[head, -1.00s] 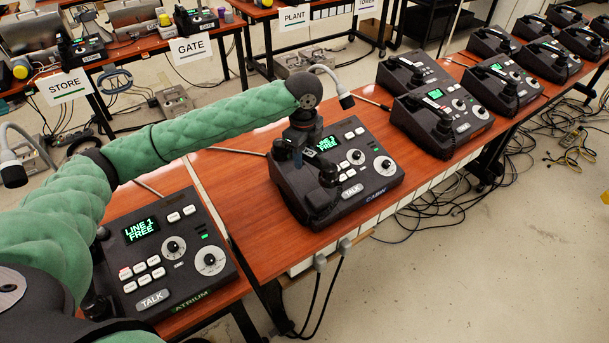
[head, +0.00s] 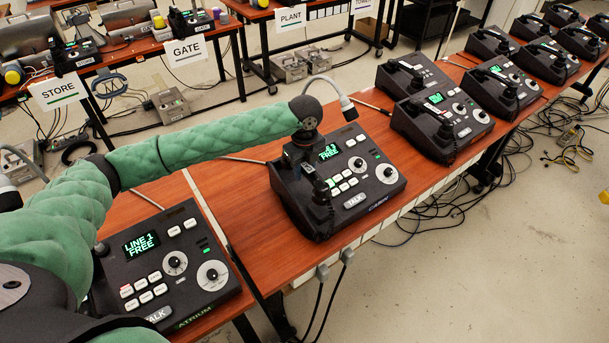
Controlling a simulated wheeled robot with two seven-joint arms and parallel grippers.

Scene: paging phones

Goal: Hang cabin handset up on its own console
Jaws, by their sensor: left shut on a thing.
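The cabin console (head: 380,205) is a dark sloped box on the red-brown table, with a green-lit display, white keys, two dials and a TALK key. My left gripper (head: 308,168) is over the console's left side, pointing down, shut on the dark cabin handset (head: 321,192). The handset lies along the left side of the console, at or just above its cradle. Dark on dark, I cannot tell whether it touches the cradle. The gripper hides its upper part and some of the display. My right gripper is not in view.
The atrium console (head: 200,285) stands at the near left, under my left arm. More consoles with handsets (head: 440,130) stand along the table to the right. A thin curved microphone (head: 345,103) rises behind the cabin console. Bare table (head: 235,205) lies left of it.

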